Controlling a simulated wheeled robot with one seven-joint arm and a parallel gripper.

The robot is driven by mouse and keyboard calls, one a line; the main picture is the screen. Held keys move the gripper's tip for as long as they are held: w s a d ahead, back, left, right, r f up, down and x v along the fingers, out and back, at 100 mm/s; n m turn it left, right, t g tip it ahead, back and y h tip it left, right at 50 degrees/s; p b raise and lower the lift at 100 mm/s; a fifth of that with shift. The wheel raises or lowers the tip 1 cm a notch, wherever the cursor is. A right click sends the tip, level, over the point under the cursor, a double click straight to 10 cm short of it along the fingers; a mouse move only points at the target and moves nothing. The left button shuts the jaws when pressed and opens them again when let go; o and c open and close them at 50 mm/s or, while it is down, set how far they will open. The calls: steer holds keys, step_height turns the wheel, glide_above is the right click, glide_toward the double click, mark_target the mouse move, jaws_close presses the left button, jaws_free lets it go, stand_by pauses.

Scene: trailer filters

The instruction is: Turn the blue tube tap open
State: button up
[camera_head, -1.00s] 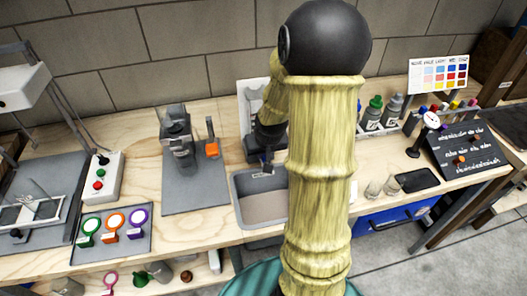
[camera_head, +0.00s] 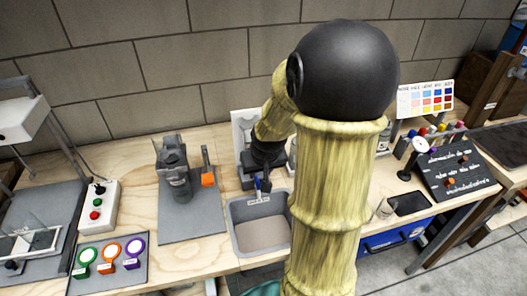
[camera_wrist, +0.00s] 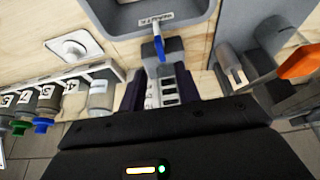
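The blue tap (camera_wrist: 158,46) shows in the wrist view as a small blue lever at the front of a grey block with a pale, slotted face. It also shows in the head view (camera_head: 258,184), just above the grey waste bin (camera_head: 234,222). My gripper (camera_wrist: 165,85) is open, with its dark fingers on either side of the slotted block and the lever ahead between them. I cannot tell whether the fingers touch anything. In the head view my arm hides much of the tap's stand, and the fingertips are not clear.
A grey machine with an orange lever (camera_head: 208,178) stands left of the bin. Left of it are a button box (camera_head: 97,205) and a panel of coloured rings (camera_head: 108,262). Bottles with coloured caps (camera_wrist: 45,105) stand to one side in the wrist view. A dial gauge (camera_head: 420,146) stands at the right.

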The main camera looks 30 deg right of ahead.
steer(key=p+v, duration=0.3)
steer(key=v, duration=0.6)
steer(key=shift+r, duration=0.2)
steer(key=s+a+r+n+g+p, duration=0.1)
steer(key=s+a+p, duration=0.2)
steer(key=a, duration=0.3)
steer(key=s+a+n+y+p, duration=0.1)
steer(key=s+a+n+p, duration=0.1)
steer(key=a, duration=0.5)
steer(key=shift+s+r+g+p, duration=0.4)
steer(key=shift+s+p, duration=0.1)
steer(key=shift+p, duration=0.55)
